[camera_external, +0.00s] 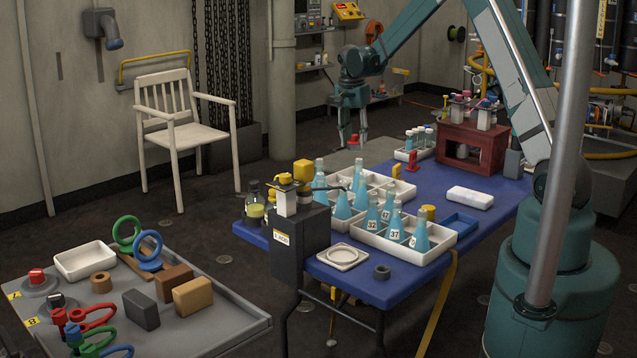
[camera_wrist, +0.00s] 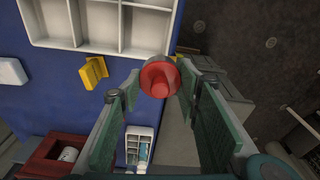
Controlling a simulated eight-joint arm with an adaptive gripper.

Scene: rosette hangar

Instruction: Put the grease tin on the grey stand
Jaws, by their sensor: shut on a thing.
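My gripper (camera_external: 353,141) hangs fingers down beyond the table's far left side. It is shut on a small red round thing with a raised knob on top, which looks like the grease tin (camera_wrist: 160,77); no label can be read. The tin is held up at the fingertips, clear of the table, and only a bit of red shows in the external view. A low grey flat-topped block, seemingly the grey stand (camera_external: 343,160), shows below the gripper beside the table. In the wrist view grey surfaces (camera_wrist: 178,143) lie beneath and behind the fingers, partly hidden by them.
The blue table (camera_external: 370,287) holds white divided trays (camera_external: 447,238) with several blue flasks, a white box (camera_external: 470,197) and a dark red rack (camera_external: 480,143). A yellow bracket (camera_wrist: 93,73) lies near the tray. A white chair (camera_external: 183,133) stands left, with open floor between.

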